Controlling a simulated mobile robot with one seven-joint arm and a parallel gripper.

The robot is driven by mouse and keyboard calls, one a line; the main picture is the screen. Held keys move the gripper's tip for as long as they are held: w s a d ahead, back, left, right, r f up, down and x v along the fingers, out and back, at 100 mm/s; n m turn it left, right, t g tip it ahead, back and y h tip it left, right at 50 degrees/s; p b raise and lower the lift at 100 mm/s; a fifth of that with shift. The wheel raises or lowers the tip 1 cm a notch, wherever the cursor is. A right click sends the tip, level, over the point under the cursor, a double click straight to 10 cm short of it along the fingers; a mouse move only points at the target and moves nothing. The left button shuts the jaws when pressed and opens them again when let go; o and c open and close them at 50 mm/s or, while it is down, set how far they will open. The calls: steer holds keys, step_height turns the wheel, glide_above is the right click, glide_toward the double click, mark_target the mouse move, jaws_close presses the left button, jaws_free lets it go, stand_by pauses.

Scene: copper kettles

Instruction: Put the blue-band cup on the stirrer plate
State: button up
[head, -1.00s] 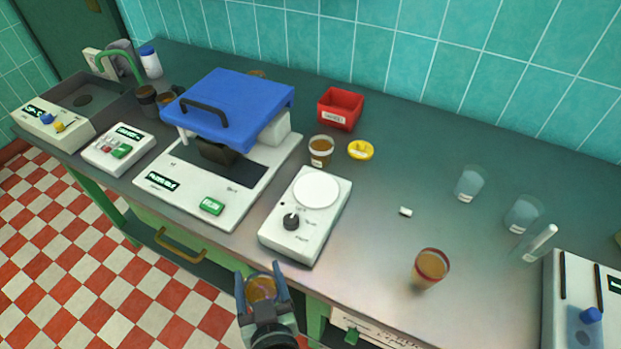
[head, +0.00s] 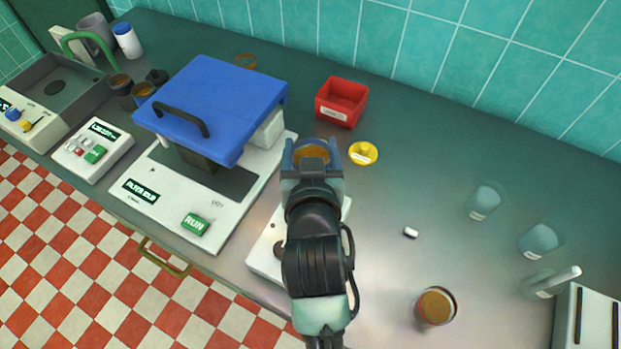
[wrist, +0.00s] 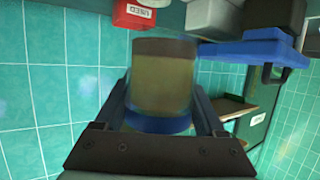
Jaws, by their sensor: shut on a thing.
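My gripper (head: 312,158) is shut on the blue-band cup (wrist: 162,85), which holds brown liquid. The blue band shows at the lower end of the cup in the wrist view, between the fingers. In the head view the cup (head: 312,152) shows as a brown round between the jaws. The white stirrer plate (head: 262,258) lies under my arm, which hides its round top and most of its body. The gripper appears beyond the stirrer's far end in the picture; its height above the bench cannot be told.
A blue-lidded machine (head: 215,105) stands close on the left. A red bin (head: 341,102) and a yellow dish (head: 363,153) are just behind the gripper. Another brown-filled cup (head: 435,306) stands front right; clear beakers (head: 484,201) stand farther right. Bench between is mostly free.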

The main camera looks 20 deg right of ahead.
steer(key=f, duration=0.4)
steer(key=shift+s+a+f, duration=0.1)
steer(key=shift+s+f, duration=0.2)
steer(key=shift+f, duration=2.15)
steer(key=shift+w, duration=0.1)
steer(key=shift+f+b, duration=0.2)
steer(key=shift+b, duration=0.15)
steer(key=o, duration=1.5)
steer(key=shift+r, duration=0.1)
steer(key=shift+r, duration=0.2)
steer(key=v, duration=1)
steer(key=shift+s+a, duration=0.15)
steer(key=shift+s, duration=0.25)
steer(key=shift+s+a+r, duration=0.25)
steer(key=shift+s, duration=0.25)
